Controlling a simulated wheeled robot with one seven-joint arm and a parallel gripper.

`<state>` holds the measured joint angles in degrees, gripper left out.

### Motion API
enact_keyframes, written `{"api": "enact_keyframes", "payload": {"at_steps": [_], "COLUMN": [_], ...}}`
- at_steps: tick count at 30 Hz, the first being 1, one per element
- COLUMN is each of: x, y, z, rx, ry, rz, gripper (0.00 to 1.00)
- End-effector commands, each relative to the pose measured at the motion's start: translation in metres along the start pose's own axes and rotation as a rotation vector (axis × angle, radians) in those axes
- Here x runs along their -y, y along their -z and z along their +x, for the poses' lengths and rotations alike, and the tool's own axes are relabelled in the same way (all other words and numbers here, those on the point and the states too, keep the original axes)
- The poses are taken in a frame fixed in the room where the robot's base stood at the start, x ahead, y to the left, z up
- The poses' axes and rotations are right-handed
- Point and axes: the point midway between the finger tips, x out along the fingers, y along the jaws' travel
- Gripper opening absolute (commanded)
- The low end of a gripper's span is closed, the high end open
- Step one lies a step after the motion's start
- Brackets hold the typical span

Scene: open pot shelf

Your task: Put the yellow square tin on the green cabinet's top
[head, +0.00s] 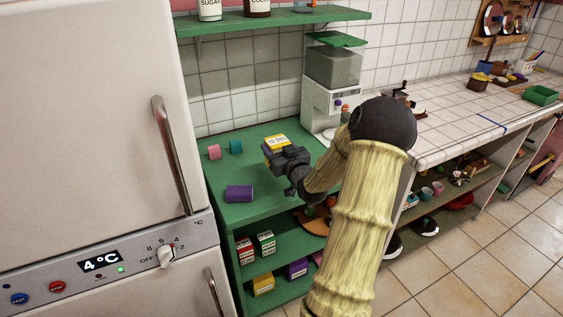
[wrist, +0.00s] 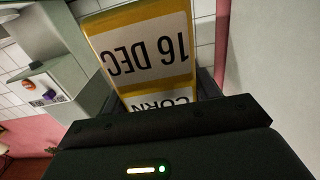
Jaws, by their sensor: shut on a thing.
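The yellow square tin (head: 276,142) has white labels reading "16 DEC" and, in the wrist view (wrist: 150,50), also "CORN". My gripper (head: 278,155) is shut on the tin, and the wrist view shows the tin between its dark fingers. In the head view the tin appears over the green cabinet's top (head: 265,180). I cannot tell whether its base touches that surface, because my gripper hides its lower part.
On the cabinet top are a purple tin (head: 239,193), a pink cup (head: 214,151) and a teal cup (head: 236,147). A white machine (head: 331,95) stands at the back right. A green shelf (head: 270,22) hangs above. Several boxes sit below, including a yellow one (head: 263,284).

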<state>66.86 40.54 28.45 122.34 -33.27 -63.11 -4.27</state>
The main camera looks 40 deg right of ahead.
Motion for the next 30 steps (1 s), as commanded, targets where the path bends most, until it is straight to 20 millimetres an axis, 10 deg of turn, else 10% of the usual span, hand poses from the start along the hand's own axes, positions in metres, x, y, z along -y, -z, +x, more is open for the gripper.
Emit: {"api": "enact_keyframes", "payload": {"at_steps": [30], "x": [0.000], "y": [-0.072], "z": [0.000], "rx": [-0.004], "ry": [0.000], "rz": [-0.001], "gripper": [0.24]}}
